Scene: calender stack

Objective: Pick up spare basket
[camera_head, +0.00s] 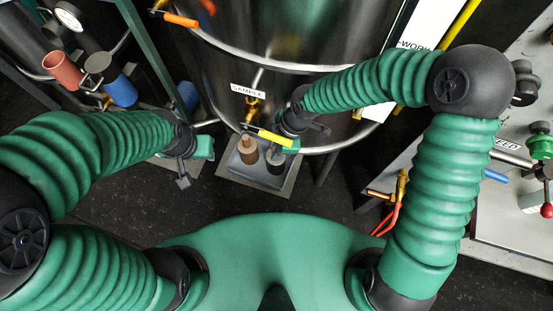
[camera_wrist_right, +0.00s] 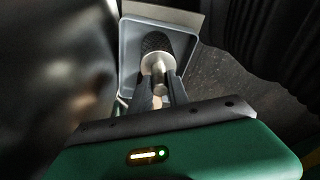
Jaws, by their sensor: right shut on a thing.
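A dark mesh cylinder, which I take to be the spare basket (camera_wrist_right: 155,42), shows in the right wrist view with a pale metal collar and stem. My right gripper (camera_wrist_right: 160,98) is shut on the stem. In the head view my right gripper (camera_head: 282,143) is by the small grey tray (camera_head: 254,183) at the tank's foot, and the dark basket (camera_head: 276,161) is below it. Whether the basket touches the tray floor is unclear. The tray also shows in the wrist view (camera_wrist_right: 128,62). My left gripper (camera_head: 184,181) hangs apart at the left; its finger gap is unclear.
A brown cylinder (camera_head: 248,151) stands beside the basket. The steel tank (camera_head: 290,50) with a SAMPLE label (camera_head: 247,90) and a yellow-handled valve (camera_head: 268,137) is close above. Pipes and a blue cylinder (camera_head: 121,91) are at left. A grey bench (camera_head: 520,215) is at right.

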